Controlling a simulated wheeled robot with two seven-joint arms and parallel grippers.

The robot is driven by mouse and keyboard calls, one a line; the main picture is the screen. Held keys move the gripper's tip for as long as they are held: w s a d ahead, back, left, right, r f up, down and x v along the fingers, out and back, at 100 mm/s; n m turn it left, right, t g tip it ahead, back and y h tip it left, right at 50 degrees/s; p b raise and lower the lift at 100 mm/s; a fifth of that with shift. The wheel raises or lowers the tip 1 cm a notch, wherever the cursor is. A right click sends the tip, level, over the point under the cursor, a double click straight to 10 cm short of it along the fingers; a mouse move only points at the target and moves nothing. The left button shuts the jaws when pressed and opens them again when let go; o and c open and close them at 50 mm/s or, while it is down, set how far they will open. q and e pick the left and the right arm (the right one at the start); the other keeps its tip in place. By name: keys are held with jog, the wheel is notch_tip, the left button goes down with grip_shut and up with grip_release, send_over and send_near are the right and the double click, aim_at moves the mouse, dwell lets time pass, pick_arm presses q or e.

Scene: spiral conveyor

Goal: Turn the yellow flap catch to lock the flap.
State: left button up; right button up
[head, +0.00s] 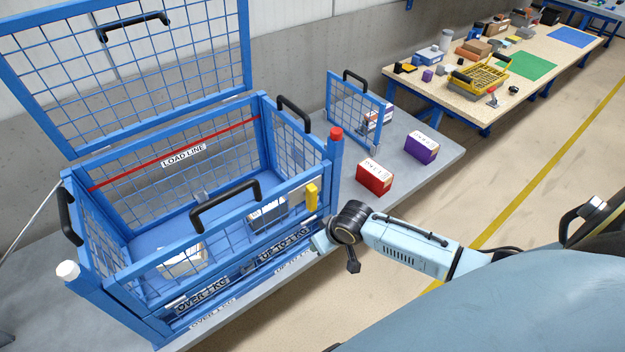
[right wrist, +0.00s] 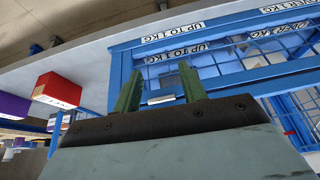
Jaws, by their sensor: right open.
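The yellow flap catch (head: 311,197) stands upright near the right end of the front side of the blue mesh cage (head: 150,283). The front flap (head: 275,193) carries a black handle and looks raised, in line with the front. My right arm comes in from the right, and its gripper end is just below and right of the catch, apart from it. In the right wrist view my right gripper (right wrist: 160,85) is open, with two green fingers and nothing held, facing the cage front. The catch cannot be made out there. My left gripper is not in view.
The mesh lid (head: 130,70) stands open behind the cage. A red-capped post (head: 336,150) rises close to the catch. A red box (head: 374,177) and a purple box (head: 421,147) stand on the grey table to the right. White boxes lie inside the cage.

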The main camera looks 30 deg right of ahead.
aim_at(314, 189)
notch_tip(314, 189, up, 25)
jog(key=w+p, duration=0.2)
jog(key=p, duration=0.1)
jog(key=x, duration=0.8)
jog(key=s+d+x, duration=0.1)
jog(key=x, duration=0.3)
jog(key=shift+w+f+b, duration=0.2)
jog(key=shift+f+b, duration=0.15)
jog(key=shift+f, duration=0.25)
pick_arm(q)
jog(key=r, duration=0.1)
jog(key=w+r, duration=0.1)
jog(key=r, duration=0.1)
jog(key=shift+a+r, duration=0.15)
pick_arm(e)
grip_shut()
